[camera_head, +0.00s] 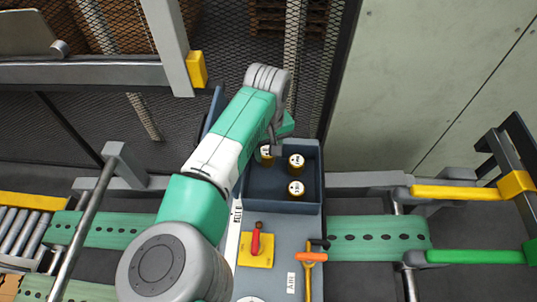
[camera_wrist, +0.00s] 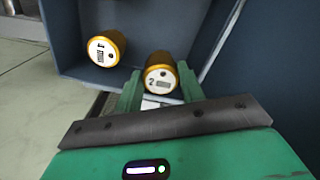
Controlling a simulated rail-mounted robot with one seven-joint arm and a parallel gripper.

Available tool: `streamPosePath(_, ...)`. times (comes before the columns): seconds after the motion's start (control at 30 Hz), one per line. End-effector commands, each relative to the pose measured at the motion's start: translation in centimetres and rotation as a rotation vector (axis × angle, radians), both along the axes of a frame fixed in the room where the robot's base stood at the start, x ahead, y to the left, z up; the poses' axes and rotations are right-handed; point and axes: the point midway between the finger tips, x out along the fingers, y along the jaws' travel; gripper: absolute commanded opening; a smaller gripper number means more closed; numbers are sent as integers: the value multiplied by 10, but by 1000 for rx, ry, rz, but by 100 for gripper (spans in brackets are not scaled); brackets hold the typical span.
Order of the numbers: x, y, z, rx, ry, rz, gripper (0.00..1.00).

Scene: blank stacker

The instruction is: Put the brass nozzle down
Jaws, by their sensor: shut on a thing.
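My gripper (camera_wrist: 156,88) is shut on a short gold cylinder with a white marked face, the brass nozzle (camera_wrist: 160,72). The nozzle shows between the green fingers in the wrist view. A similar gold cylinder (camera_wrist: 105,47) lies apart from it, to the left in that view, by the dark blue bin's wall. In the head view my gripper is over the back left of the dark blue bin (camera_head: 314,180), largely hidden by my arm. Two gold cylinders (camera_head: 296,163) (camera_head: 296,188) stand in the bin.
Green perforated belts (camera_head: 375,238) run at both sides. A mesh fence (camera_head: 230,60) stands behind.

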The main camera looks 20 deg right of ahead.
Motion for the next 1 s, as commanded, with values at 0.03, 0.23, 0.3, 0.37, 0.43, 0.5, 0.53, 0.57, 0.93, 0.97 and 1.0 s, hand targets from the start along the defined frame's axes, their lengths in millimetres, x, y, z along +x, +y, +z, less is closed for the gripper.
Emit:
streamPosePath(0.03, -1, -1, -8, 0, 4, 0, 11)
streamPosePath(0.23, 0, 0, -28, 1, 0, -2, 11)
streamPosePath(0.3, 0, 0, -28, 1, 0, -2, 11)
streamPosePath(0.37, 0, 0, -28, 1, 0, -1, 11)
streamPosePath(0.43, 0, 0, -30, 1, 0, -1, 11)
streamPosePath(0.5, -1, 0, -32, 1, 1, -1, 40)
streamPosePath(0.53, -1, 0, -31, 1, 1, -1, 46)
streamPosePath(0.57, -1, 0, -31, 1, 1, -1, 52)
streamPosePath(0.93, 0, 0, -24, 1, 0, -1, 60)
streamPosePath(0.97, 0, 0, -22, 0, -1, -1, 60)
streamPosePath(1.0, 1, 0, -16, 0, -2, 0, 60)
